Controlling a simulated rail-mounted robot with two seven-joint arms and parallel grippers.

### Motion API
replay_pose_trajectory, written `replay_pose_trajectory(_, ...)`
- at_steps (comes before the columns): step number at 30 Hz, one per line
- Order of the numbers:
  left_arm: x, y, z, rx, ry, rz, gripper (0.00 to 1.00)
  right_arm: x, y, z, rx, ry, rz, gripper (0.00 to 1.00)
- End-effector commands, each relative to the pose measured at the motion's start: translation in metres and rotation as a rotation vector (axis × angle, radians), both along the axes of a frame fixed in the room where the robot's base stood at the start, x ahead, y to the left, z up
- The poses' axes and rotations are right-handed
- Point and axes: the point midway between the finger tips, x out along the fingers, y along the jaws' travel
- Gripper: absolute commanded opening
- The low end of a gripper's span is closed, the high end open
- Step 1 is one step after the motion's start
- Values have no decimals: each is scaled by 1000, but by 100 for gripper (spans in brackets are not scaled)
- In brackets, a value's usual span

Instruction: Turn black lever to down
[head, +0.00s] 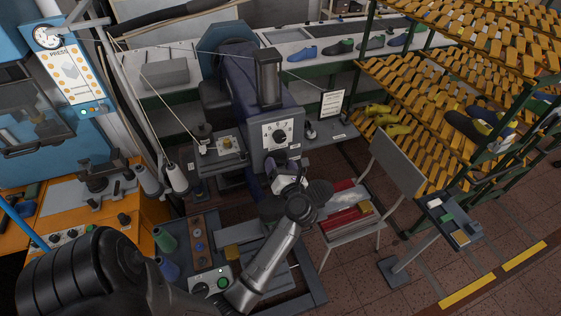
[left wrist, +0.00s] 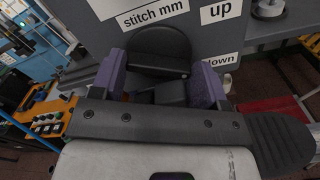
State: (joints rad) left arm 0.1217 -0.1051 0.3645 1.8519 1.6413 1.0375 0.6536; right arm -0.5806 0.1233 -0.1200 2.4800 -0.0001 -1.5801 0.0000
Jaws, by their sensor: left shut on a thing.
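The black lever (left wrist: 172,93) is on the front of the grey sewing machine housing, below the "stitch mm" label and beside the "up" and "down" labels in the left wrist view. My left gripper (head: 282,161) is at the machine front, below the white dial plate (head: 277,133). In the left wrist view its two purple fingers (left wrist: 160,82) stand on either side of the lever, shut on it. A dark rounded plate (left wrist: 160,48) shows just behind the lever. In the head view, my gripper mostly hides the lever. My right gripper is not in view.
A shoe rack (head: 440,125) fills the right. Thread cones (head: 176,177) and an orange workbench (head: 100,215) are at left. Open floor (head: 360,270) lies front right.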

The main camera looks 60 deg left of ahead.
Motion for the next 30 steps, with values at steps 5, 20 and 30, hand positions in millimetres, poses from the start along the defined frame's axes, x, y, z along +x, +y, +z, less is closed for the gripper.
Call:
replay_pose_trajectory(5, 0, 0, 1, 11, 70, 0, 44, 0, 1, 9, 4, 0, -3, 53)
replay_pose_trajectory(20, 0, 0, 0, 23, 125, -1, 44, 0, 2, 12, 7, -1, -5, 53)
replay_pose_trajectory(30, 0, 0, 0, 22, 124, -1, 81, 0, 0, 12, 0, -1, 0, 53)
